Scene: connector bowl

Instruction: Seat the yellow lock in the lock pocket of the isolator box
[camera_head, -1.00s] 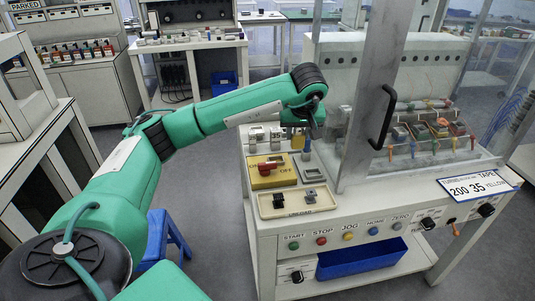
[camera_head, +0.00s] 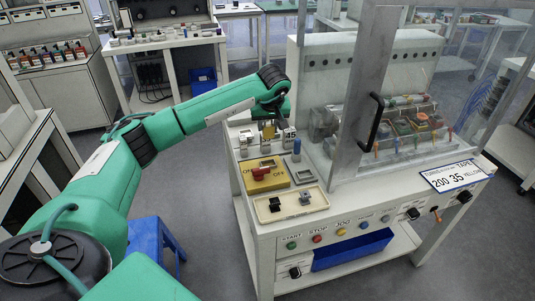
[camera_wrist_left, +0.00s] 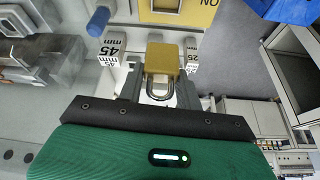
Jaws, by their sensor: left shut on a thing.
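The yellow lock (camera_wrist_left: 162,57) is between the fingers of my left gripper (camera_wrist_left: 160,84), which is shut on it at the shackle end. Its body points away from the palm in the wrist view. In the head view the lock (camera_head: 268,131) hangs below my left gripper (camera_head: 271,118), above the left back of the bench. The yellow isolator box (camera_head: 264,175) with a red switch sits nearer the front, apart from the lock. My right gripper is out of view.
A white 45 mm block (camera_wrist_left: 112,48) and a 25 mm block (camera_wrist_left: 191,55) flank the lock. A blue peg (camera_head: 297,146) stands to the right. A cream tray (camera_head: 290,203) lies in front of the box. A clear guard with a black handle (camera_head: 376,121) stands right.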

